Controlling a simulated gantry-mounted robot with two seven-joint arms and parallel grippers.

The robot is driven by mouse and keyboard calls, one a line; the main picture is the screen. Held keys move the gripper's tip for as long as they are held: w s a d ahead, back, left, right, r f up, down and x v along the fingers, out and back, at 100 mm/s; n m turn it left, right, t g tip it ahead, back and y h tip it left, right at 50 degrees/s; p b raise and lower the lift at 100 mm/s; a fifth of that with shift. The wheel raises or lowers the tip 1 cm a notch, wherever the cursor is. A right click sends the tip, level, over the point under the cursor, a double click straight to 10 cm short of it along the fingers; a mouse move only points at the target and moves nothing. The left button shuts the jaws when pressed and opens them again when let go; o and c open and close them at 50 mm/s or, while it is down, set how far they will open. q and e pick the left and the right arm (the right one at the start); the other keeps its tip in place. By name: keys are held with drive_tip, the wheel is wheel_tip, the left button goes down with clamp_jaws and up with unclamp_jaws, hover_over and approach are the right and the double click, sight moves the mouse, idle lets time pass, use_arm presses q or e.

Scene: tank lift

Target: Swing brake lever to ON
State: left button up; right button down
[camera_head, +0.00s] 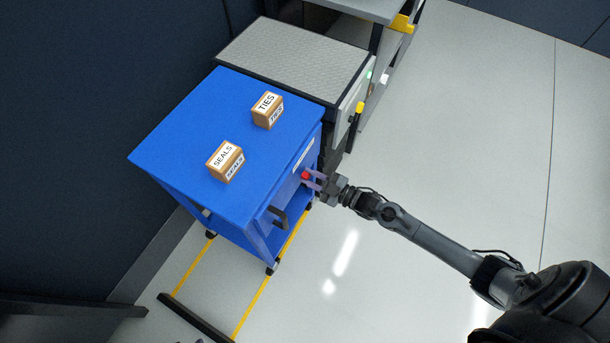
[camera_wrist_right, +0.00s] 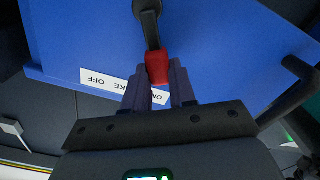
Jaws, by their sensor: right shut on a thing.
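The brake lever is a dark arm (camera_wrist_right: 150,28) with a red knob (camera_wrist_right: 157,67), on the side panel of the blue cart (camera_head: 190,120). The knob also shows in the head view (camera_head: 306,175). My right gripper (camera_head: 314,180) is shut on the red knob, with one finger on each side of it in the wrist view. A white label (camera_wrist_right: 100,80) reads upside down there, OFF at its left and ON at its right. The knob is beside the ON end, and the fingers hide part of the label. My left gripper is not in view.
Boxes marked SEALS (camera_head: 225,162) and TIES (camera_head: 267,111) stand on the cart top. A dark handle (camera_head: 278,217) sticks out of the cart's side. A grey-topped platform (camera_head: 293,58) stands behind the cart. The floor at the right is clear.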

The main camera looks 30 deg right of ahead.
drive_tip(key=c, duration=0.9)
unclamp_jaws()
drive_tip(key=p+v, duration=0.2)
drive_tip(key=v, duration=0.9)
drive_tip(key=shift+a, duration=0.1)
